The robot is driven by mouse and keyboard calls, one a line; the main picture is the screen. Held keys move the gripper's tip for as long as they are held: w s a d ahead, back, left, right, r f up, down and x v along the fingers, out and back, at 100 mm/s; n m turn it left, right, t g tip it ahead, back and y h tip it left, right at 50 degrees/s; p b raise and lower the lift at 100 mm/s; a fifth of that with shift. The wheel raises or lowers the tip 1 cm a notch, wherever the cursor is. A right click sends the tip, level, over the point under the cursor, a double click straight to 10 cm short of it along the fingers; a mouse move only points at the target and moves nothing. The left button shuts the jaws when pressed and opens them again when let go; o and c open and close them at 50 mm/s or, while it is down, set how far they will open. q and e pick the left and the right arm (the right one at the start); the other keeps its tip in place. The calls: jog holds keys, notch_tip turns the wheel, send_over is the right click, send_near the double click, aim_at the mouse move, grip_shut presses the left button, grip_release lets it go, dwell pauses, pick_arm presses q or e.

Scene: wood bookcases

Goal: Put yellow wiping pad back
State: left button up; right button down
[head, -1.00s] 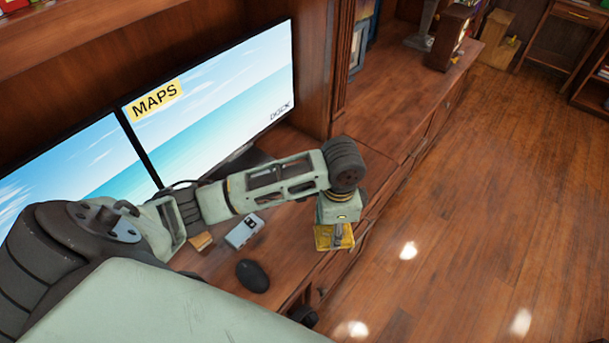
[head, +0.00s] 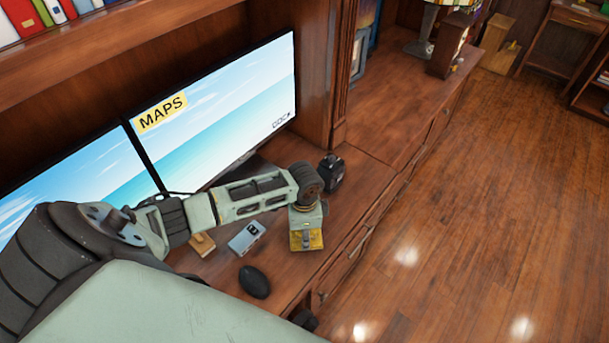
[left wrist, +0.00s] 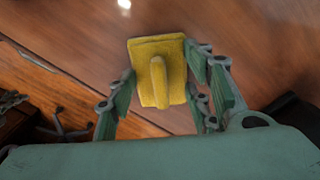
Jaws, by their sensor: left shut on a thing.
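The yellow wiping pad (head: 297,243) is in my left gripper (head: 306,232), near the front edge of the wooden desk in the head view. In the left wrist view the pad (left wrist: 148,96) is a yellow block with a raised ridge along its middle. The fingers of my left gripper (left wrist: 166,83) stand on both sides of it, shut on it. Wood shows beneath the pad, but I cannot tell its height above the desk. My right gripper is not in view.
A dark mouse (head: 254,282), a grey-white device (head: 246,236) and a small wooden block (head: 202,245) lie left of the pad. A small dark object (head: 331,173) stands behind my gripper. Monitors (head: 222,118) line the back. The cabinet top (head: 385,120) is clear nearby.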

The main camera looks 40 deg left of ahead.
pick_arm(q)
jog(key=o, duration=1.2)
notch_tip(320, 180, up, 12)
jog(key=b, duration=0.1)
jog(key=shift+d, duration=0.1)
